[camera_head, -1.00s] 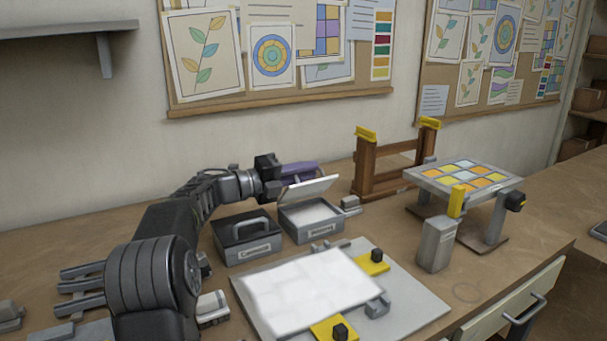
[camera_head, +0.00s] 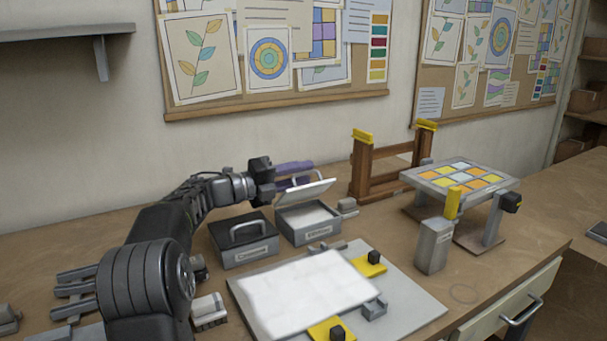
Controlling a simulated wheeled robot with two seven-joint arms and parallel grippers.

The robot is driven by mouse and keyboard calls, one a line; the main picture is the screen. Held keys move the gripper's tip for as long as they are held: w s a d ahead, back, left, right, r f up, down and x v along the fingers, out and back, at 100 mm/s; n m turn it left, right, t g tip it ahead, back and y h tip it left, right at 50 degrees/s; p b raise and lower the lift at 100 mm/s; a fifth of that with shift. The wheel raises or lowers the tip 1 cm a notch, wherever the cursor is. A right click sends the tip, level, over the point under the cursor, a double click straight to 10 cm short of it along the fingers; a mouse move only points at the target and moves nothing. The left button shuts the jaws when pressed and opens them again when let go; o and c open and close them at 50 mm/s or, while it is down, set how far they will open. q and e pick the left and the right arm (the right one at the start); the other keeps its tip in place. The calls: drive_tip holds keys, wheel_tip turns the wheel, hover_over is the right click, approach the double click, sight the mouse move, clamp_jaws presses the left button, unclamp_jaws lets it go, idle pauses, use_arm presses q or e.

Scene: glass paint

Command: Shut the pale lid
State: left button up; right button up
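The pale lid (camera_head: 306,191) is raised and tilted above an open grey box (camera_head: 305,233) with a label on its front. The inside of the box shows pale below the lid. My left gripper (camera_head: 291,177) is just behind and above the lid, at its upper left side. Purple and grey parts show at the gripper's end; I cannot tell whether they touch the lid or whether the fingers are apart. My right gripper is not in view.
A closed dark grey box (camera_head: 244,242) with a handle stands left of the open box. A pale sheet (camera_head: 305,290) lies on a grey board in front. A wooden rack (camera_head: 362,170) and a small stand with coloured tiles (camera_head: 462,178) are to the right.

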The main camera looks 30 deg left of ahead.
use_arm(q)
drive_tip(key=v, duration=0.7)
